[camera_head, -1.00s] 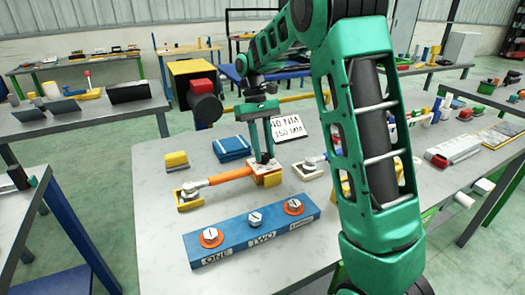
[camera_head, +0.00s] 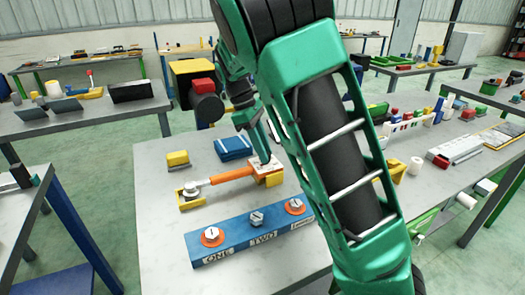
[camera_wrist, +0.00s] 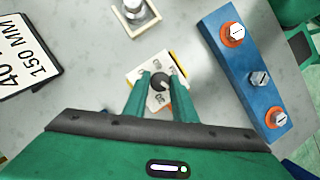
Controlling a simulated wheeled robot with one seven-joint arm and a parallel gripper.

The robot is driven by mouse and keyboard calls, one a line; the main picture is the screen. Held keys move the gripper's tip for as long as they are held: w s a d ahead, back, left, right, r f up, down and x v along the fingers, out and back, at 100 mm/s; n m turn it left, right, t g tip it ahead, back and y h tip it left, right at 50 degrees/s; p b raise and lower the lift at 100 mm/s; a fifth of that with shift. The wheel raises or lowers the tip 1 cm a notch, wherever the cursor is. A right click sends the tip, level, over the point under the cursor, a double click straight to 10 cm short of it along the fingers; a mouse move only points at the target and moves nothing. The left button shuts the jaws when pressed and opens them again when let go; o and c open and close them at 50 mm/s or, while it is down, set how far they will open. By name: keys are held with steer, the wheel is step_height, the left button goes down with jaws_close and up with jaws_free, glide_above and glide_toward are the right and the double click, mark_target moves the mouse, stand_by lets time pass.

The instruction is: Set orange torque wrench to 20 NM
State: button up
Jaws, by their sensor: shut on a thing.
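The orange torque wrench (camera_head: 232,175) lies on the grey table, its silver head at the left in a yellow holder (camera_head: 190,203). Its right end meets a white dial block with yellow sides (camera_head: 268,170). In the wrist view the dial face (camera_wrist: 158,99) carries small numbers, too small to read surely, and a black knob (camera_wrist: 159,82) with a light pointer mark. My gripper (camera_wrist: 158,77) is shut on the knob, one finger on each side; it also shows in the head view (camera_head: 264,158), coming down onto the dial block.
A blue board (camera_head: 250,232) with several bolts, labelled ONE and TWO, lies in front of the wrench. A blue case (camera_head: 232,148) and a yellow block (camera_head: 177,160) lie behind. A sign reading 40 and 150 MM (camera_wrist: 30,70) and a pale holder (camera_wrist: 134,16) are near the dial.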

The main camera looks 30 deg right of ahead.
steer(key=shift+a+n+t+h, duration=0.1)
steer(key=shift+n+t+h, duration=0.2)
steer(key=shift+n, duration=0.5)
steer(key=shift+f, duration=0.1)
steer(key=o, duration=1)
steer(key=shift+o, duration=0.2)
steer(key=v, duration=1)
steer(key=shift+w+r, duration=0.2)
steer(key=shift+r, duration=0.1)
